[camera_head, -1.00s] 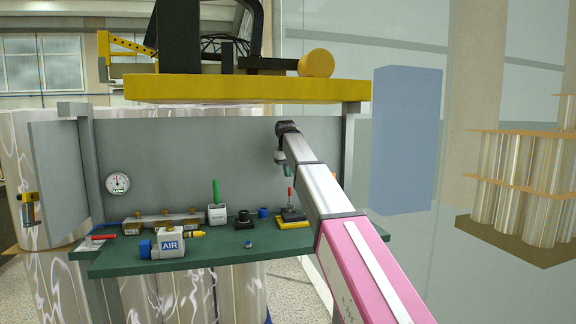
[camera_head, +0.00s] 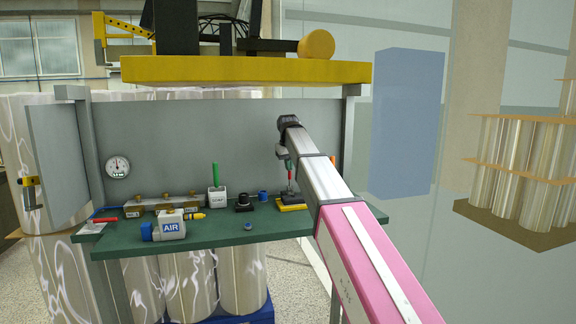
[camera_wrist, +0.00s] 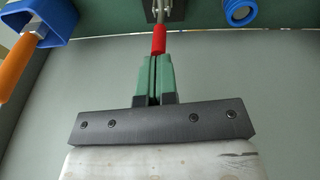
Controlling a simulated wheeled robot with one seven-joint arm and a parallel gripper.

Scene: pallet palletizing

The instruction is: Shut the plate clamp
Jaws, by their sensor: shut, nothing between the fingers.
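The plate clamp (camera_head: 291,203) is a small toggle clamp on a yellow base at the right part of the green bench. Its red-gripped handle (camera_wrist: 159,39) stands up from the base. My gripper (camera_head: 285,158) is just above the clamp, at the handle. In the wrist view the green fingertips (camera_wrist: 154,62) are pressed together with nothing between them. The red grip lies right at their tips; whether they touch it is hard to tell. The clamp's metal base (camera_wrist: 165,10) is partly cut off at the top of the wrist view.
A blue ring (camera_wrist: 239,12) and a black fitting (camera_head: 243,203) sit left of the clamp in the head view. A blue holder with an orange-handled tool (camera_wrist: 18,62) is on the other side. A grey panel (camera_head: 200,140) stands behind; a yellow shelf (camera_head: 245,71) overhangs.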

